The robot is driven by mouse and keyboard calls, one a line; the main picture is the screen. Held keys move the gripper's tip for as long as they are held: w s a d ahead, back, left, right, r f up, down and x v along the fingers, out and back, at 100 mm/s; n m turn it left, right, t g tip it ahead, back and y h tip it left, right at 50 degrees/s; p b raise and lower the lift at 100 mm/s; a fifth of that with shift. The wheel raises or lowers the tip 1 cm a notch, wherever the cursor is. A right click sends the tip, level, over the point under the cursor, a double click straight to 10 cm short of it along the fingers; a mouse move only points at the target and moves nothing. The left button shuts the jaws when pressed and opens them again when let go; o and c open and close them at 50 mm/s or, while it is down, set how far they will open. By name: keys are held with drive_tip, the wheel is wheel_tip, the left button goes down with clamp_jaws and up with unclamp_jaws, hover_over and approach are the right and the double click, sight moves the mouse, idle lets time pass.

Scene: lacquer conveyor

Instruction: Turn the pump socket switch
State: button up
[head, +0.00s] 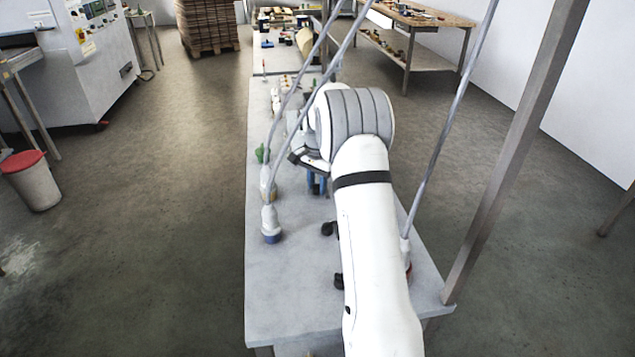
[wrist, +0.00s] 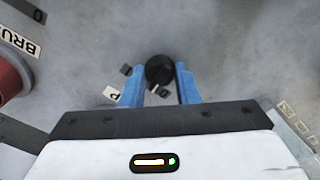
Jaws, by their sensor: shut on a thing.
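A round black switch knob (wrist: 158,68) sits on the grey table top in the wrist view, with a light mark on its near side. My gripper (wrist: 162,80) has its two blue fingers on either side of the knob, closed on it. A small dark tag with a 0 stands left of the knob, and a white label starting with P is partly hidden by the left finger. In the head view my gripper (head: 317,184) points down at the table, and the knob between its fingers is hidden.
Grey plugs with cables stand at the table's left edge, one with a blue base (head: 270,224). A red socket (wrist: 10,75) with a label reading "BRUS" lies left in the wrist view. Two dark knobs (head: 328,229) show beside my arm. A metal post (head: 510,160) rises at the right.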

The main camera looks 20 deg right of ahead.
drive_tip(key=n, duration=0.4)
drive_tip(key=shift+n, duration=0.4)
idle(0.4)
drive_tip(key=o, duration=1)
drive_tip(key=shift+r, duration=0.1)
wheel_tip(320, 180, up, 8)
drive_tip(key=shift+f, duration=0.15)
